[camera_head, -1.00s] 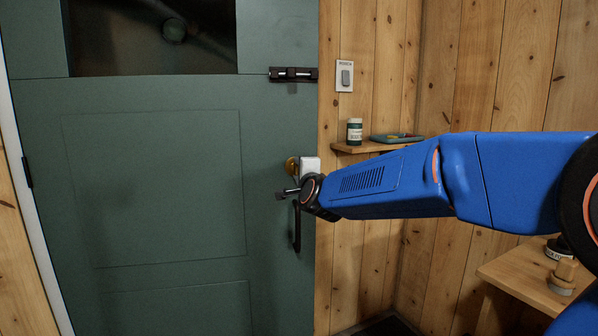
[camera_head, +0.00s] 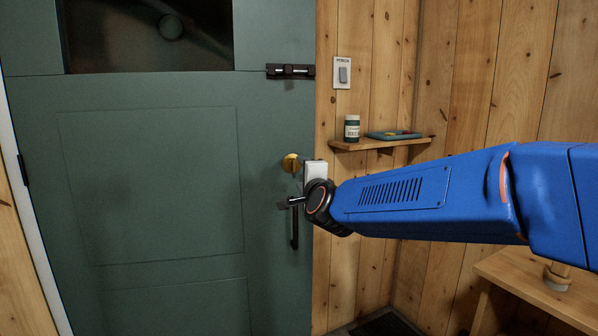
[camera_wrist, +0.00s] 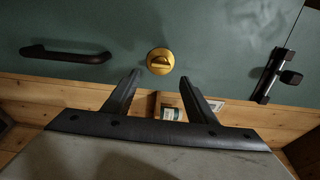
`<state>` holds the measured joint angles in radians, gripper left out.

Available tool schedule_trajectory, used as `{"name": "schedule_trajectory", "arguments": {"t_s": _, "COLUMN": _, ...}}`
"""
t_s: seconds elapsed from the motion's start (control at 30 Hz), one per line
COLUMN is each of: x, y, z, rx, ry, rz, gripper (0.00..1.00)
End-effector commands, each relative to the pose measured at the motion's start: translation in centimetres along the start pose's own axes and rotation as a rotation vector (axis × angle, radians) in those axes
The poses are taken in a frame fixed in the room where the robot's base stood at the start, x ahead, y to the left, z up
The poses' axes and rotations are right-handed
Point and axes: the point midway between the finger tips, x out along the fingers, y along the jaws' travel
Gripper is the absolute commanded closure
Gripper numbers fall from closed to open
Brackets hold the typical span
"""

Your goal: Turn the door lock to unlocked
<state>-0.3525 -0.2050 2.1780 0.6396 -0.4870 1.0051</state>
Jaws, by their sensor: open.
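The door lock (camera_head: 291,163) is a round brass disc on the green door (camera_head: 150,190), near its right edge. In the wrist view the lock (camera_wrist: 160,61) shows a raised thumb-turn at its centre. My gripper (camera_wrist: 160,79) is open and empty. Its two dark fingers point toward the door, with the lock just beyond and between the tips in that view. The fingers do not appear to touch the lock. In the head view my wrist is just below and right of the lock, and the fingers are hard to make out.
A black pull handle (camera_head: 295,232) is below the lock. A black sliding bolt (camera_head: 291,71) is above it. Right of the door are a light switch (camera_head: 343,73) and a small shelf (camera_head: 350,146) with a jar (camera_head: 352,128) and a tray (camera_head: 393,135). A wooden bench (camera_head: 530,285) stands lower right.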

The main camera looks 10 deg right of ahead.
Motion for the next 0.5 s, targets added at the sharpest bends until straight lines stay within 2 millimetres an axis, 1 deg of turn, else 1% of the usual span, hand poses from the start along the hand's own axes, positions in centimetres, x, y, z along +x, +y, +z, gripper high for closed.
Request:
{"name": "schedule_trajectory", "arguments": {"t_s": 0.03, "x": -1.0, "y": 0.0, "z": 0.0, "rx": 0.0, "ry": -0.001, "rz": -0.001, "gripper": 0.48}}
{"name": "schedule_trajectory", "arguments": {"t_s": 0.2, "x": -3.7, "y": 0.0, "z": 0.0, "rx": 0.001, "ry": -0.001, "rz": -0.001, "gripper": 0.48}}
{"name": "schedule_trajectory", "arguments": {"t_s": 0.4, "x": -6.8, "y": 0.0, "z": 0.0, "rx": 0.001, "ry": -0.001, "rz": -0.001, "gripper": 0.48}}
{"name": "schedule_trajectory", "arguments": {"t_s": 0.5, "x": -8.0, "y": 0.0, "z": 0.0, "rx": 0.0, "ry": -0.001, "rz": -0.001, "gripper": 0.48}}
